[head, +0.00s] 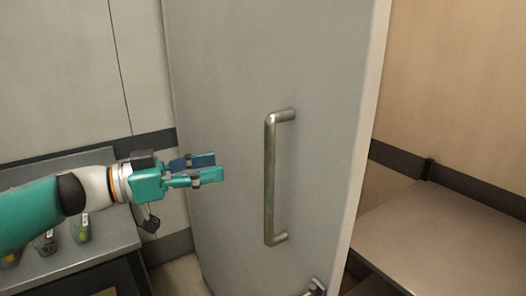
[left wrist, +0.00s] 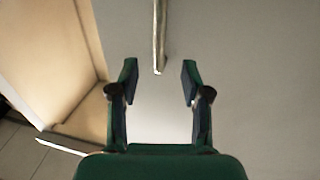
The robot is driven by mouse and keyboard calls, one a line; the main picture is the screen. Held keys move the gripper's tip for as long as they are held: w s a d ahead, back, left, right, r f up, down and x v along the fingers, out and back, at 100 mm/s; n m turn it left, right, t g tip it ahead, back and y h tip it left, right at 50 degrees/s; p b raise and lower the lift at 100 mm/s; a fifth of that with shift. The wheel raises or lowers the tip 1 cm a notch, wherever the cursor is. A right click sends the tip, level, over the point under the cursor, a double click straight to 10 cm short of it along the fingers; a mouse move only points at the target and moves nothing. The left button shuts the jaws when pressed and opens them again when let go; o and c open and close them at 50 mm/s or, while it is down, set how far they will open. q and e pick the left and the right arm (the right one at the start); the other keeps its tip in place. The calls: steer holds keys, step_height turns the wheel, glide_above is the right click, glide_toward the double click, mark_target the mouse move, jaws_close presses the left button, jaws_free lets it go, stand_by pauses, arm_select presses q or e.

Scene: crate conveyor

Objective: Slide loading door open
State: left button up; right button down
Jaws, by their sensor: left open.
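The loading door (head: 225,90) is a tall grey panel across the middle of the head view. Its metal bar handle (head: 269,180) stands upright, fixed to the door at its top and bottom ends. My left gripper (head: 219,167) is open and empty, to the left of the handle and apart from it. In the left wrist view my left gripper (left wrist: 158,80) has its two fingers spread, with the handle (left wrist: 159,35) ahead between and beyond the fingertips. The door also fills much of the left wrist view (left wrist: 255,70). My right gripper is not in view.
A grey table (head: 95,250) with small colourful items stands at the lower left under my left arm. To the right of the door's edge there is an opening with a brown-grey flat surface (head: 450,235) and a tan wall (head: 460,80).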

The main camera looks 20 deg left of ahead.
mark_target(269, 156)
arm_select(q)
steer(key=p+x, duration=0.4)
steer(key=x, duration=0.8)
steer(key=shift+w+d, duration=0.1)
jaws_close()
